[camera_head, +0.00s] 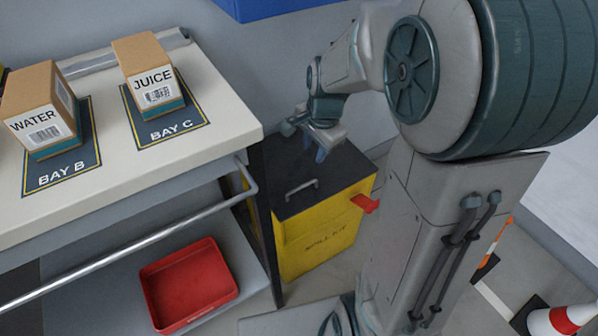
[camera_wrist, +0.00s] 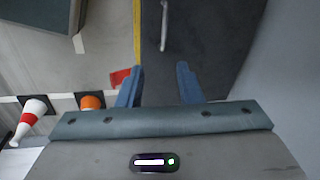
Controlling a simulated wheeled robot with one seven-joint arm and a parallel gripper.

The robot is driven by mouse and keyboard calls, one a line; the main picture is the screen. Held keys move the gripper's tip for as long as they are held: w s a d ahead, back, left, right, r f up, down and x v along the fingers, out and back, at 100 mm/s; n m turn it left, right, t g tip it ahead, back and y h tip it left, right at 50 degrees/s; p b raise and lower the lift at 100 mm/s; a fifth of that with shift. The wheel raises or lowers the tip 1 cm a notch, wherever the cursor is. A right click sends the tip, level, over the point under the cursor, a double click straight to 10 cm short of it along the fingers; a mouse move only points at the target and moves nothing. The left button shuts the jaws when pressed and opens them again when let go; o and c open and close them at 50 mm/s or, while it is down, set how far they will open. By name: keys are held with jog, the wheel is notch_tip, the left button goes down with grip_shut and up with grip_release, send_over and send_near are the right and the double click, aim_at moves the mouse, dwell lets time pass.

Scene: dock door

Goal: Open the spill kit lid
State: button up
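The yellow spill kit (camera_head: 318,238) stands on the floor beside the bench, with its dark lid (camera_head: 322,188) closed. A grey bar handle (camera_head: 301,189) is on the lid's near left part, and a red latch (camera_head: 366,203) sticks out from its right side. In the wrist view the lid (camera_wrist: 215,50), the handle (camera_wrist: 164,27) and the red latch (camera_wrist: 120,77) also show. My gripper (camera_head: 322,152) is above the back of the lid, pointing down. In the wrist view its blue fingers (camera_wrist: 158,86) are apart with nothing between them.
The bench (camera_head: 215,125) on the left holds a water box (camera_head: 40,105) and a juice box (camera_head: 146,70). A red tray (camera_head: 188,284) lies on its lower shelf. Traffic cones (camera_head: 563,318) stand at the right. A wall is close behind the kit.

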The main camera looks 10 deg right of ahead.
notch_tip(320, 180, down, 4)
jog(key=w+m+b, duration=0.1)
jog(key=w, duration=0.1)
jog(key=b, duration=0.5)
send_near(306, 186)
jog(key=shift+m, duration=0.4)
jog(key=f, duration=0.2)
jog(key=w+f, duration=0.1)
jog(key=f, duration=0.2)
jog(key=w+f, duration=0.1)
jog(key=f, duration=0.1)
jog(key=shift+a+f, duration=0.25)
jog(key=shift+p, duration=0.3)
grip_shut()
